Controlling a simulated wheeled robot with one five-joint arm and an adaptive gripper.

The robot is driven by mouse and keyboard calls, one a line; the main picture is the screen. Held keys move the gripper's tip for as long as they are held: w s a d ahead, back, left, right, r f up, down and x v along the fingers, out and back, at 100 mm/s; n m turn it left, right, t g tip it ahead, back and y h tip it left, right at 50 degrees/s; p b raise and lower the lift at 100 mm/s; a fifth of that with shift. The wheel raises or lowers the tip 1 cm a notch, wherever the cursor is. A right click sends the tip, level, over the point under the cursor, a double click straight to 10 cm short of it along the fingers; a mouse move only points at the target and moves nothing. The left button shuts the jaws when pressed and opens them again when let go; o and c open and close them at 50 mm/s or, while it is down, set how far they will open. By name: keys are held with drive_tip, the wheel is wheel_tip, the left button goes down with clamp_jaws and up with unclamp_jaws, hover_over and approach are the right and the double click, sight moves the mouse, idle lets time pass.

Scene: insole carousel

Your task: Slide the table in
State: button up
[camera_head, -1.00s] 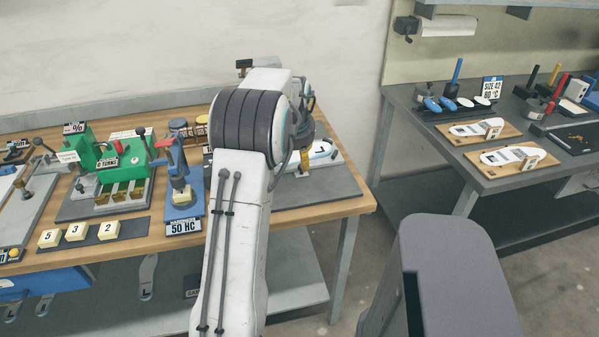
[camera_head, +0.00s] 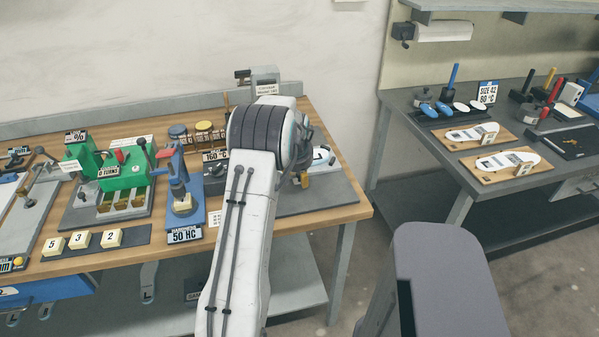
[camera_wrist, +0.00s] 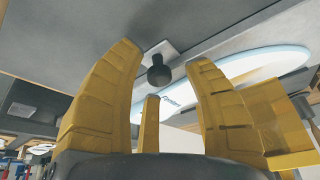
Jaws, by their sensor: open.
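A grey flat plate (camera_head: 335,191) lies at the right end of the wooden bench, partly hidden behind my arm. A white, blue-edged insole-shaped piece (camera_head: 322,158) is on it; it also shows in the wrist view (camera_wrist: 250,66). A small black knob (camera_wrist: 159,73) on a pale block stands on the grey surface in the wrist view. My gripper (camera_wrist: 163,58) has yellow fingers, spread apart, with the knob showing between them. I cannot tell how far the knob is from the fingers. In the head view my gripper (camera_head: 302,179) is low over the plate, mostly hidden.
Left of my arm stand a blue press (camera_head: 186,200) marked 50 HC, a green machine (camera_head: 122,172) and numbered blocks (camera_head: 82,239). A grey machine (camera_head: 265,78) stands behind my arm. A second bench (camera_head: 480,178) is at the right, with floor between.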

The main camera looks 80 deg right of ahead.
clamp_jaws()
idle(0.5)
